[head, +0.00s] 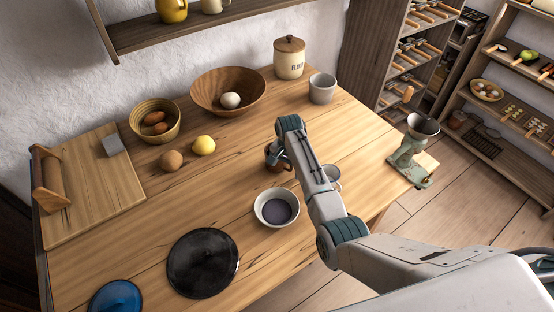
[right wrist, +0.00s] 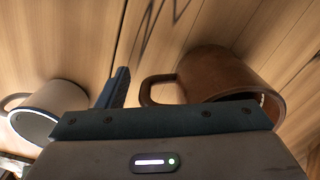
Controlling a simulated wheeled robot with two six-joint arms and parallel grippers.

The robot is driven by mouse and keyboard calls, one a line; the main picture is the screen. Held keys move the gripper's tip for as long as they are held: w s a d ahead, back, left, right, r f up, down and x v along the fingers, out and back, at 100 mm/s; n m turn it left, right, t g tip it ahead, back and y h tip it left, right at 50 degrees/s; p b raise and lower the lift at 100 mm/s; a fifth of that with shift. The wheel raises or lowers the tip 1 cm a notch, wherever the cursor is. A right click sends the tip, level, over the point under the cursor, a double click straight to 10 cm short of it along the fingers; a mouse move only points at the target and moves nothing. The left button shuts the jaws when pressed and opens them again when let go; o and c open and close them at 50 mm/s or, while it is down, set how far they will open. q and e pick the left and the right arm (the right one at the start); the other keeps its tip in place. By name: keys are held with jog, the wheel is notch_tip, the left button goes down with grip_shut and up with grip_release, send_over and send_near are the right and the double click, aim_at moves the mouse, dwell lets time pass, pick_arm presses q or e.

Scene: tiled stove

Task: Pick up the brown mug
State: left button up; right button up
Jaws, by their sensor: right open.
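The brown mug (head: 271,155) stands on the wooden table in the head view, mostly hidden by my right arm and gripper. In the right wrist view the brown mug (right wrist: 222,72) is large and close, its handle on the left side. My right gripper (head: 281,160) is open and right at the mug. One dark finger (right wrist: 119,86) shows just left of the handle with a small gap; the other finger cannot be made out. I cannot tell whether anything touches. My left gripper is not in view.
A pale mug (head: 331,174) stands close to the right; it also shows in the wrist view (right wrist: 52,102). A bowl with dark contents (head: 264,214) is just in front. A grey pot (head: 322,88), lemon (head: 204,145) and wooden bowl (head: 254,84) stand farther off.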

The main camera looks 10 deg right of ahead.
jog(key=c, duration=1.3)
jog(key=shift+r, duration=0.1)
